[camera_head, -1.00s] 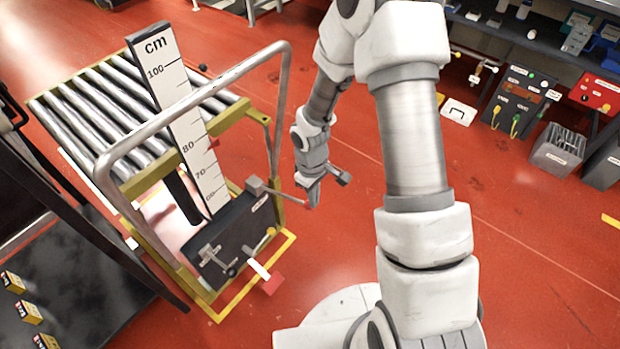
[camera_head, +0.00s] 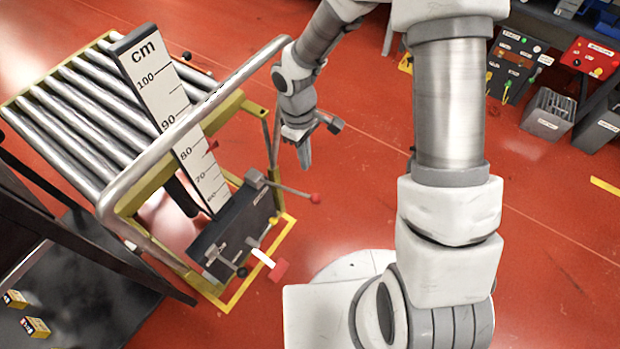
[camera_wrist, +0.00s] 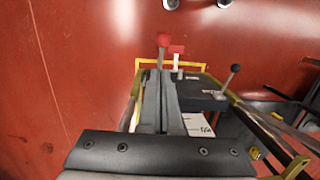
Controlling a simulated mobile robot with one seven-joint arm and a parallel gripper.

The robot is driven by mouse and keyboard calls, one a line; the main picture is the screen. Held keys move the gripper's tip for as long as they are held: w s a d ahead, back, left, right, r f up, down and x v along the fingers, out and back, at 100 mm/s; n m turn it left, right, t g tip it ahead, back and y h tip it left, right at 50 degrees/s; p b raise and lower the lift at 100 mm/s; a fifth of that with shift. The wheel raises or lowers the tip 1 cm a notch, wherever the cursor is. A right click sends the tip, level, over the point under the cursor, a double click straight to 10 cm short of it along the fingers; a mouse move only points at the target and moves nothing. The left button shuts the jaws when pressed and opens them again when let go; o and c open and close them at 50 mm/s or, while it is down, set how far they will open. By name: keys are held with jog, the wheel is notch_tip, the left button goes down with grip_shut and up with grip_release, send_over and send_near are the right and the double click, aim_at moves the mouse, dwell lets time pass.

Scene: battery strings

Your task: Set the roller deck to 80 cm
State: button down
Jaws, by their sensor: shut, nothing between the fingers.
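The roller deck (camera_head: 75,112) is a bed of metal rollers on a yellow-framed cart at left. A white cm scale (camera_head: 158,85) stands through it; a small red pointer (camera_head: 212,146) sits close to the 80 mark, exact reading unclear. The dark control box (camera_head: 236,225) at the cart's front carries a long lever with a red knob (camera_head: 315,198) and a shorter lever with a black knob (camera_head: 242,272). My gripper (camera_head: 306,166) is shut and empty, above the red knob in the head view. In the wrist view, the red knob (camera_wrist: 163,40) shows just past my fingertips (camera_wrist: 158,75).
A red tag on a white strip (camera_head: 278,270) sticks out from the box front. A grey curved handrail (camera_head: 200,108) arches over the cart. A dark shelf with yellow batteries (camera_head: 35,327) is at lower left. Open red floor lies right of the cart.

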notch_tip(320, 180, down, 10)
jog(key=s+b, duration=0.1)
jog(key=b, duration=0.2)
jog(key=shift+s+d, duration=0.15)
jog(key=shift+d, duration=0.2)
dwell(0.4)
